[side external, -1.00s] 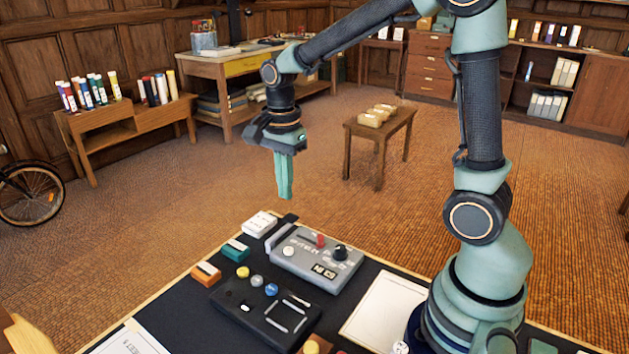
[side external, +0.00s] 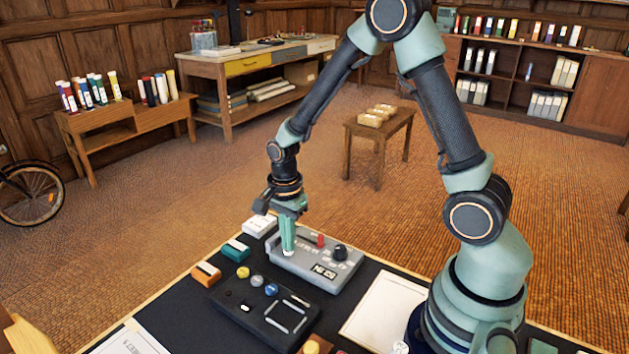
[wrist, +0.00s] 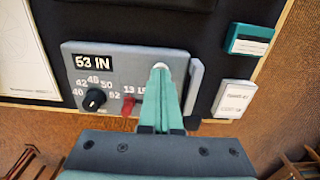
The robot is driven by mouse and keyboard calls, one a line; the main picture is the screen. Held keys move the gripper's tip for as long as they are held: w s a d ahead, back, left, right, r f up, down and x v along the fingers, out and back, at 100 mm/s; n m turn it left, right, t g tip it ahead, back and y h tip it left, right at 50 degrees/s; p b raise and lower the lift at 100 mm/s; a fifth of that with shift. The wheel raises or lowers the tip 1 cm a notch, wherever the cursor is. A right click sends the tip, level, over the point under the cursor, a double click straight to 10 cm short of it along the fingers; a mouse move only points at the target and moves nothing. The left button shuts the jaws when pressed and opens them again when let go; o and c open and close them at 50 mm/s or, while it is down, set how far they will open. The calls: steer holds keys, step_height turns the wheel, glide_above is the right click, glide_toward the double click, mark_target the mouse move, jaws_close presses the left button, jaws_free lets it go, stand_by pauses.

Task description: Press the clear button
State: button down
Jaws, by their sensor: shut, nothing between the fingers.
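A grey control box (side external: 316,265) lies on the dark board, with a black knob (side external: 340,252), a red lever (side external: 320,240) and a white round button (side external: 288,254). In the wrist view the box (wrist: 120,64) shows a display (wrist: 93,62) that seems to read 53 IN. The white button shows there at the fingertips (wrist: 161,66), mostly hidden behind them. My gripper (side external: 288,247) is shut, empty and points down at the button. Its tips are at or just above the button; I cannot tell if they touch or press it. No label on the button is legible.
A black panel (side external: 262,312) with small coloured buttons lies in front of the box. A framed white sheet (side external: 384,306) lies to the right.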

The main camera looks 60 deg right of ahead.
steer(key=shift+f, duration=0.15)
steer(key=shift+s+f, duration=0.15)
steer(key=shift+f, duration=0.75)
steer(key=shift+r, duration=0.15)
step_height(320, 180, up, 15)
steer(key=shift+w+f, duration=0.2)
steer(key=shift+w, duration=0.25)
step_height(320, 180, up, 6)
steer(key=n+t, duration=0.3)
steer(key=n, duration=0.5)
glide_above(299, 263)
steer(key=s+n+t, duration=0.1)
steer(key=n, duration=0.2)
steer(key=s+r+n, duration=0.1)
steer(key=s+n, duration=0.1)
steer(key=n, duration=0.1)
steer(key=s+a+r+n+t, duration=0.1)
steer(key=s+n, duration=0.1)
steer(key=n, duration=0.2)
steer(key=shift+s+r+t, duration=0.2)
steer(key=shift+t, duration=0.1)
